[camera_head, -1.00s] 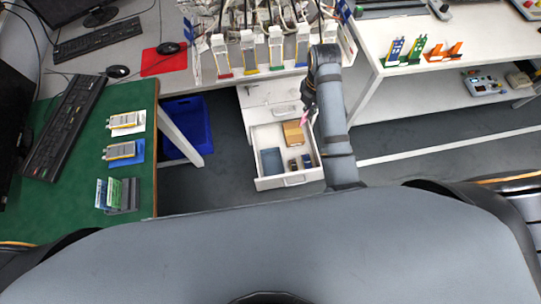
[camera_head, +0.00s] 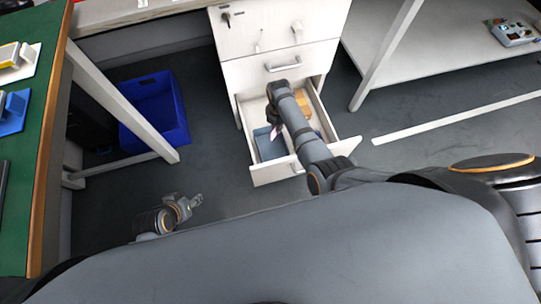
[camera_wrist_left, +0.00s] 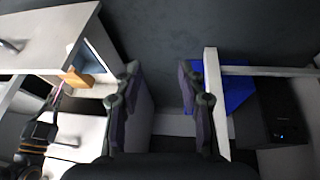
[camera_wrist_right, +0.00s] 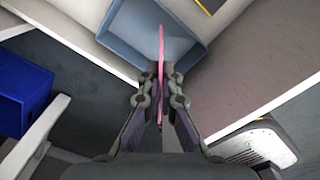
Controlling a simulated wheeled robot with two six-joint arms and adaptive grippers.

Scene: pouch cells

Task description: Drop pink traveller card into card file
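A thin pink card (camera_head: 279,132) is held by my right gripper (camera_head: 274,118) over the open drawer (camera_head: 276,174). In the right wrist view the fingers are closed on the card (camera_wrist_right: 161,52), which stands edge-on. A blue-grey open box (camera_head: 264,149), which looks like the card file, lies in the left part of the drawer. In the right wrist view the card's far end overlaps the box (camera_wrist_right: 118,42); I cannot tell whether it is inside. My left gripper (camera_head: 192,204) is low over the floor; its fingers (camera_wrist_left: 158,82) are apart and empty.
A tan block (camera_head: 304,106) lies in the drawer beside the box. A blue bin (camera_head: 155,115) stands on the floor at left, under the green-topped table (camera_head: 48,130). The white cabinet (camera_head: 275,50) is behind the drawer. Floor between is clear.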

